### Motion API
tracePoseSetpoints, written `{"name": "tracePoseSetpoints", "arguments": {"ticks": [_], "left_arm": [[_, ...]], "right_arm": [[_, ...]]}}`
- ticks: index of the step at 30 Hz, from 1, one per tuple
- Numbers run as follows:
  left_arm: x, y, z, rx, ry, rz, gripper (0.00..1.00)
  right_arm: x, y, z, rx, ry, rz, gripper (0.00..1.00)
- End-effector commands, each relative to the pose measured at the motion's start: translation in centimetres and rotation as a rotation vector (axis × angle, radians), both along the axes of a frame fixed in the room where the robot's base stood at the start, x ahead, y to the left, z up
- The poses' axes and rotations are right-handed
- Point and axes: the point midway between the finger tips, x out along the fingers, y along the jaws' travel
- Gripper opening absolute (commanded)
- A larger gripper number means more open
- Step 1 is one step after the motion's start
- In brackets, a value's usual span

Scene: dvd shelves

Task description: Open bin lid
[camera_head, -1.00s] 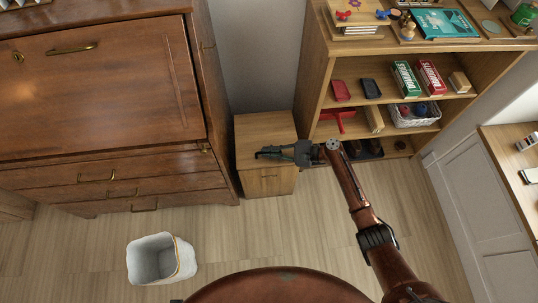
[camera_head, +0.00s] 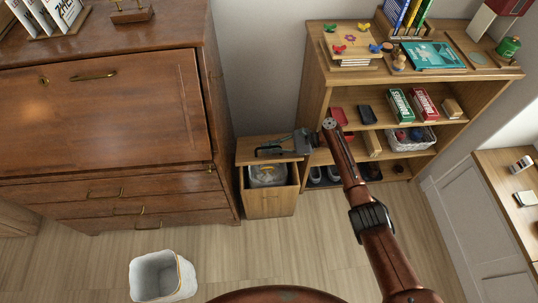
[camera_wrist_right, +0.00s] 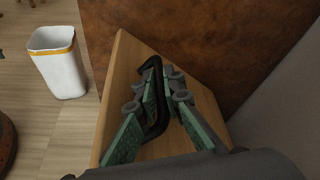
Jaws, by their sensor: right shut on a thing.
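The wooden bin (camera_head: 270,204) stands on the floor between the brown cabinet and the shelf. Its wooden lid (camera_head: 249,143) is raised at the back, and the opening below shows a grey lining (camera_head: 267,174). My right gripper (camera_head: 268,151) is in front of the lid. In the right wrist view, the green fingers of my right gripper (camera_wrist_right: 167,105) are shut on a black handle (camera_wrist_right: 155,66) on the wooden lid (camera_wrist_right: 122,68). The gripper hides part of the lid and handle. My left gripper is not in view.
A brown cabinet (camera_head: 110,120) stands close on the bin's left. The open shelf (camera_head: 316,100) with games and toys stands on its right. A white basket (camera_head: 160,276) is on the floor at front left. The floor before the bin is clear.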

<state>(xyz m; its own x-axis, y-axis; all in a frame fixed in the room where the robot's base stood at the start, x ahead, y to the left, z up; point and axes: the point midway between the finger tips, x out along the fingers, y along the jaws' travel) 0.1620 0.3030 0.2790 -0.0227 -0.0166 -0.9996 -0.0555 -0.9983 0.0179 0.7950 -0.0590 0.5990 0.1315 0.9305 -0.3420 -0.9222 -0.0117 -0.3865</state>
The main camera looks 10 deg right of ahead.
Motion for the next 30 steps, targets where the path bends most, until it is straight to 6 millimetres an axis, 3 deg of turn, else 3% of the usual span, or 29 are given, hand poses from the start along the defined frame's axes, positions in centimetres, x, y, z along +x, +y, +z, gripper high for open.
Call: {"name": "tracePoseSetpoints", "arguments": {"ticks": [17, 18, 21, 30], "left_arm": [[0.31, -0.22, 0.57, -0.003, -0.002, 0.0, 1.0], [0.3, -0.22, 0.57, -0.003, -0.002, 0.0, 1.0], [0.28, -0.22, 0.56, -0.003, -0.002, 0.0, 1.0], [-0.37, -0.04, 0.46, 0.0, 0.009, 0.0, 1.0]], "right_arm": [[0.73, -0.15, 0.61, -0.001, 0.036, -0.003, 0.0], [0.73, -0.15, 0.61, -0.001, 0.036, -0.003, 0.09], [0.73, -0.14, 0.6, -0.002, 0.035, -0.003, 0.16], [0.71, -0.05, 0.76, 0.0, 0.034, -0.001, 0.16]]}}
